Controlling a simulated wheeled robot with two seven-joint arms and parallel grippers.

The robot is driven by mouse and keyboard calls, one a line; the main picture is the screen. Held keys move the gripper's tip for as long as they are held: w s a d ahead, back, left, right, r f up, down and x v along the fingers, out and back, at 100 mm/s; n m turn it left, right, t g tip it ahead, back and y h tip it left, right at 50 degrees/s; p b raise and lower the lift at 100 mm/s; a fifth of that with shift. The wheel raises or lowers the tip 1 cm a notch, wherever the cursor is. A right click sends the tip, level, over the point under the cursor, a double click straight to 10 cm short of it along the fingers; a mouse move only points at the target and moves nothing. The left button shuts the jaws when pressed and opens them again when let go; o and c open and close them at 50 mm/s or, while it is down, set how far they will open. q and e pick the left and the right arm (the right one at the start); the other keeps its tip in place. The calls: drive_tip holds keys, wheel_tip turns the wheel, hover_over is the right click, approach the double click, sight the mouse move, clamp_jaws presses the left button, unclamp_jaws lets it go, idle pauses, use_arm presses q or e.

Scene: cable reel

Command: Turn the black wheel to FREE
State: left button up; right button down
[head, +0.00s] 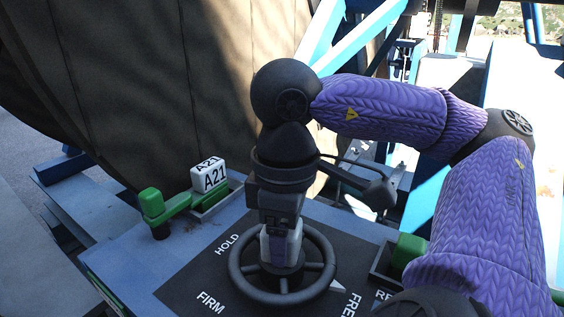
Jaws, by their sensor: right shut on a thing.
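The black wheel (237,285) lies flat on a dark panel (190,292) with white lettering. HOLD (227,244) is at its upper left, FIRM (210,303) at its lower left and FREE (347,303) at its lower right. A white pointer tip (337,285) shows at the wheel's right edge, close to FREE. My right gripper (282,250) reaches down from above and is shut on the wheel; its fingertips hide part of the far rim and hub. My left gripper is not in view.
A green lever (152,205) and a white A21 block (209,175) stand left of the panel. Another green part (408,250) is at the right, beside my arm. The large brown reel (130,80) fills the back left; blue beams (360,45) stand behind.

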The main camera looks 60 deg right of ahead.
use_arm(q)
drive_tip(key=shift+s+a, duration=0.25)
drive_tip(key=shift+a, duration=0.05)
use_arm(e)
drive_tip(key=shift+c, duration=2.1)
unclamp_jaws()
drive_tip(key=o, duration=0.4)
drive_tip(key=shift+r, duration=0.25)
wheel_tip(320, 180, up, 10)
drive_tip(key=p, duration=0.9)
drive_tip(key=shift+f, duration=0.2)
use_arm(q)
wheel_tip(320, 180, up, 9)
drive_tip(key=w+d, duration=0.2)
use_arm(e)
drive_tip(key=shift+f, duration=0.1)
